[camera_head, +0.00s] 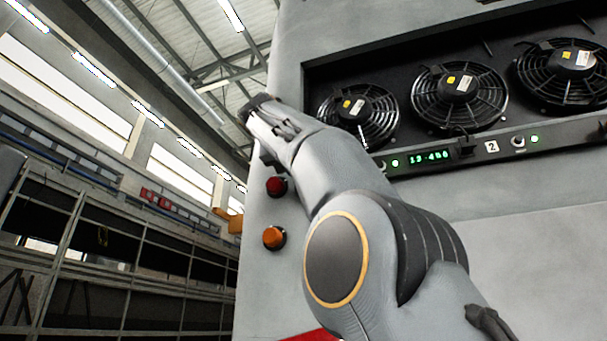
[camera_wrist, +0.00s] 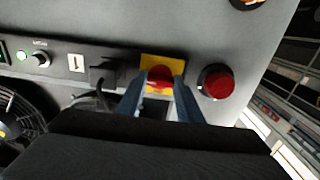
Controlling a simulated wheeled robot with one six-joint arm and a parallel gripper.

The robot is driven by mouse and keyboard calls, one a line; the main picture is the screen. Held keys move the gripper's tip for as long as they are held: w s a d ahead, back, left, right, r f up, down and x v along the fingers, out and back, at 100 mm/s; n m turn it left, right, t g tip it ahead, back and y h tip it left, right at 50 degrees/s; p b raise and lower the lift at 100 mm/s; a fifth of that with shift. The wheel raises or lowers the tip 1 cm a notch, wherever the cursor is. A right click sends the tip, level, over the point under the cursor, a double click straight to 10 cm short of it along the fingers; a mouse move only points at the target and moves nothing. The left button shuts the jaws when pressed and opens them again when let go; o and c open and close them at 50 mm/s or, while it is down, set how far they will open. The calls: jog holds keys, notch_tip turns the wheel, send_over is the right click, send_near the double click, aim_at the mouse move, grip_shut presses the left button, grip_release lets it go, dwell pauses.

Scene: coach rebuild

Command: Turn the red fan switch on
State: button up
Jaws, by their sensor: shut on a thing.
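The red fan switch (camera_wrist: 158,74) shows in the wrist view as a red knob on a yellow plate (camera_wrist: 174,62), set in the dark strip of the grey cabinet. My gripper (camera_wrist: 160,86) has its two fingers on either side of the red knob, shut on it. The fingers cover part of the plate, and I cannot tell the knob's exact angle. In the head view, my arm hides the switch and the fingertips.
A round red button (camera_head: 277,186) and an orange one (camera_head: 274,238) stick out of the cabinet's left part. The red button is close beside my gripper in the wrist view (camera_wrist: 216,81). Several fans (camera_head: 459,95) sit in a recess above a strip with a green display (camera_head: 429,156).

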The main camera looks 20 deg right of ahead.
dwell(0.4)
jog(key=o, duration=1.1)
jog(key=b+v, duration=0.2)
jog(key=v, duration=0.5)
jog(key=shift+s+a, duration=0.25)
jog(key=shift+s, duration=0.05)
